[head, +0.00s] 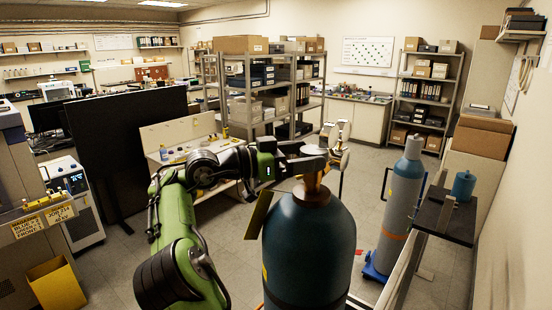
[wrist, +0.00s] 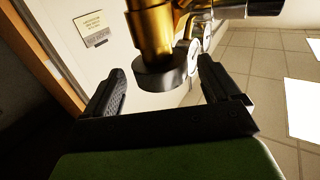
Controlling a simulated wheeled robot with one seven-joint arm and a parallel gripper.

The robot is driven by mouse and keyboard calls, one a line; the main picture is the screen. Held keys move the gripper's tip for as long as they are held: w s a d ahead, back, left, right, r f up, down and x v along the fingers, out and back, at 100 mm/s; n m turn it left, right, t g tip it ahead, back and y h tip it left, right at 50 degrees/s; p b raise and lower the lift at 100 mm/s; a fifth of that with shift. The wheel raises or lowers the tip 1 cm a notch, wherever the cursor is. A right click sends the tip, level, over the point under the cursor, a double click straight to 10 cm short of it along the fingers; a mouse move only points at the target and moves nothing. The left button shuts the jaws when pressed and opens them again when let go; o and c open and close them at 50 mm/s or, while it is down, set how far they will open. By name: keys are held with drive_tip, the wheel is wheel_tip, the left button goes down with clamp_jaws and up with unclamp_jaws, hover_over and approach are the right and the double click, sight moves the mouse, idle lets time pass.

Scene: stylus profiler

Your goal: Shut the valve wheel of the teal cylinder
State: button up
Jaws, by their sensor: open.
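The teal cylinder (head: 310,250) stands upright in the near middle of the head view, with a brass valve (head: 313,190) on top. In the wrist view the brass valve body (wrist: 150,35) carries a dark round valve wheel (wrist: 165,74) at its end. My gripper (head: 308,158) reaches to the valve from the left in the head view. In the wrist view my gripper (wrist: 162,70) is open, with one finger on each side of the wheel and visible gaps between. The wheel is hard to make out in the head view, behind my gripper.
Round gauges (head: 338,138) sit beside the valve; they also show in the wrist view (wrist: 193,45). A grey-blue cylinder (head: 402,205) stands in a blue base to the right, near a dark shelf (head: 443,218). A black panel (head: 135,150) stands left. Floor behind is clear.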

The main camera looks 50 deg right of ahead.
drive_tip(key=v, duration=1.4)
drive_tip(key=shift+w+a, duration=0.15)
